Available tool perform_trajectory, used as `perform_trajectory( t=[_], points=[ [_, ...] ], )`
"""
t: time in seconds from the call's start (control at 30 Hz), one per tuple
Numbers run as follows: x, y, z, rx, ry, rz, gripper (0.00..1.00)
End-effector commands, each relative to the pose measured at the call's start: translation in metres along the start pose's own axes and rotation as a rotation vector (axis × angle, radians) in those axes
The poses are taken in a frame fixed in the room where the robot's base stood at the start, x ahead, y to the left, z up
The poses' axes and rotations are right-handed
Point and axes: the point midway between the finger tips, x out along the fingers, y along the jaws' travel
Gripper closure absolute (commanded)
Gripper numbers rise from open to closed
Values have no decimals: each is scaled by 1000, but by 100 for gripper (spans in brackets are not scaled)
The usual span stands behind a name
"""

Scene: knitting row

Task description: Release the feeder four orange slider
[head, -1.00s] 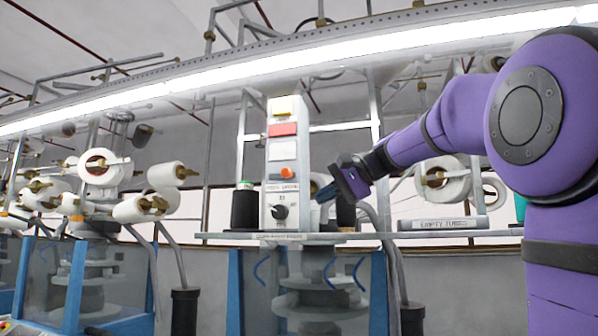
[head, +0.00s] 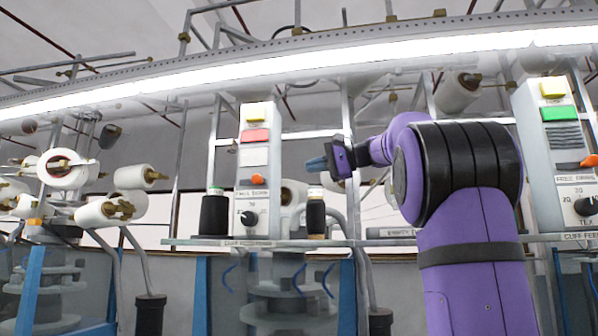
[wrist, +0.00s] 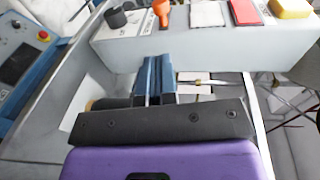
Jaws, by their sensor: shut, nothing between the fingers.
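An orange slider (head: 258,177) sits low on the front of the pale control column (head: 254,145), under a yellow, a red and a white block and above a black knob (head: 249,218). Its number cannot be read. The slider also shows at the top of the wrist view (wrist: 162,11). My gripper (head: 317,164) is to the right of this column, a little higher than the slider and apart from it, with blue fingers pointing left. In the wrist view the blue fingers (wrist: 157,62) are together and empty, below the column's side.
A second column (head: 555,135) with another orange slider (head: 590,160) stands at the right. Dark spools (head: 214,215) and (head: 316,218) flank the first column on the shelf (head: 400,241). White yarn cones (head: 105,212) are at the left. A bright lamp strip (head: 300,69) runs overhead.

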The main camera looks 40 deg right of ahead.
Motion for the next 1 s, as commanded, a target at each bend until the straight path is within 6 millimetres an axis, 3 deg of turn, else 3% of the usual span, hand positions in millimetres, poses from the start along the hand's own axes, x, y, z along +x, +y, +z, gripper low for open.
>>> perform_trajectory(
  t=[0.6,0.8,1.0],
  points=[
    [108,0,1,1,-3,1,100],
    [124,0,0,0,-1,0,100],
    [127,0,0,0,0,0,100]
  ],
)
